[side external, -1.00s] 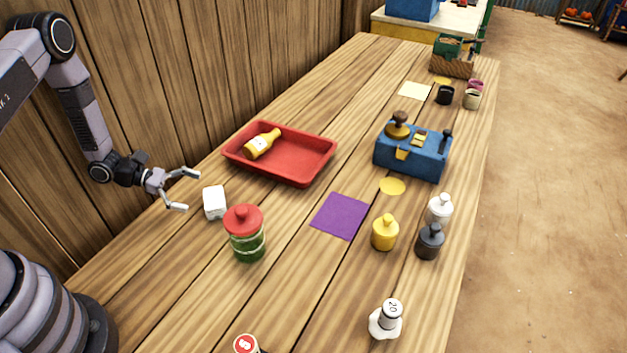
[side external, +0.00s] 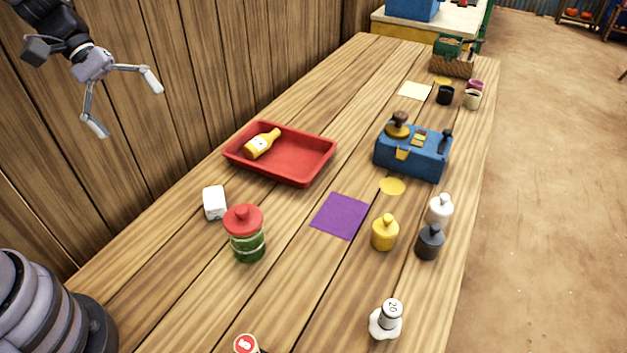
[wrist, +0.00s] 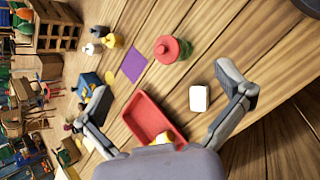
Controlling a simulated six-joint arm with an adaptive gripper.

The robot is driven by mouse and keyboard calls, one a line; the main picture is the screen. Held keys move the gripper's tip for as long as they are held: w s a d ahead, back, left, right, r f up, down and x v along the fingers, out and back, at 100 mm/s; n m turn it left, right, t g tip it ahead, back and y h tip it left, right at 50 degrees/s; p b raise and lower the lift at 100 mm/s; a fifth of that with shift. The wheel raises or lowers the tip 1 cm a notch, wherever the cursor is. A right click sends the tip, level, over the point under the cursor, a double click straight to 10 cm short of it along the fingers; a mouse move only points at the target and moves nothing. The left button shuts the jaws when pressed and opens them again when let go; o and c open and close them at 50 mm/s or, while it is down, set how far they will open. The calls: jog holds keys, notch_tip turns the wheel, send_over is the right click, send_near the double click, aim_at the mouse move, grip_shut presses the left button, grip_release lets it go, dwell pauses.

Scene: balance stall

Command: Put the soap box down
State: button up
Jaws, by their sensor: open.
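The soap box, seen as a small white block (side external: 215,203), stands on the wooden table left of a green jar with a red lid (side external: 245,233). In the wrist view the white block (wrist: 199,98) lies below the jar (wrist: 172,50), apart from it. My gripper (side external: 125,103) is open and empty, high above the table at the upper left in the side view. Its two fingers are spread wide in the wrist view (wrist: 170,105), with nothing between them touching either finger.
A red tray (side external: 318,177) holds a yellow bottle (side external: 262,144). A purple mat (side external: 341,216) lies mid-table. A blue balance (side external: 425,163), a yellow weight (side external: 384,233), a white weight (side external: 439,208) and a dark weight (side external: 430,241) stand on the right. A wooden wall runs along the left.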

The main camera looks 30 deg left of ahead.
jog(key=s+a+r+m+t+y, duration=0.2)
jog(key=s+r+m+y, duration=0.2)
jog(key=s, duration=0.3)
jog(key=s+a+r+m+t+y, duration=0.2)
jog(key=s+r+m+t+y, duration=0.1)
jog(key=s+r+m+y, duration=0.1)
notch_tip(320, 180, up, 2)
jog(key=s+m, duration=0.1)
jog(key=s, duration=0.1)
jog(key=shift+s+r+m+t, duration=0.2)
jog(key=shift+s+m+t, duration=0.1)
jog(key=shift+s, duration=0.05)
dwell(0.3)
